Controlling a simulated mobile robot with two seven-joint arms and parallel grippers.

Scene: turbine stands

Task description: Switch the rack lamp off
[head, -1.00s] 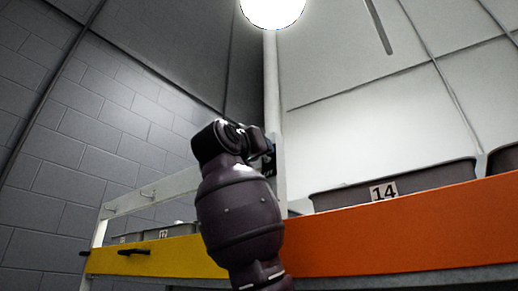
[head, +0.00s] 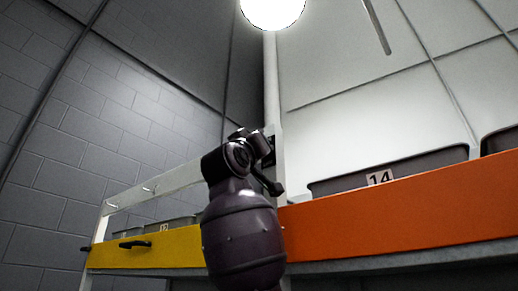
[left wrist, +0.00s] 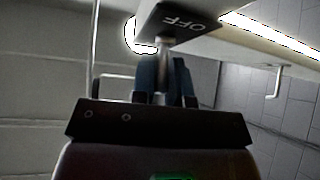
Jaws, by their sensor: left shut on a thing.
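The rack lamp (head: 272,10) glows bright white at the top of the head view, above a pale post (head: 271,85). A bright white glow also shows behind the switch in the left wrist view. There, a dark switch plate (left wrist: 190,20) marked OFF is at the top, with a metal lever (left wrist: 163,48) hanging below it. My left gripper (left wrist: 164,75) has its blue fingers shut on this lever, one on each side. In the head view, my left gripper (head: 262,150) is beside the post, and its fingertips are hard to make out. My right gripper is out of view.
An orange shelf front (head: 400,222) with a grey bin (head: 410,165) labelled 14 stands at the right. A yellow shelf front (head: 165,248) with smaller bins is at the left.

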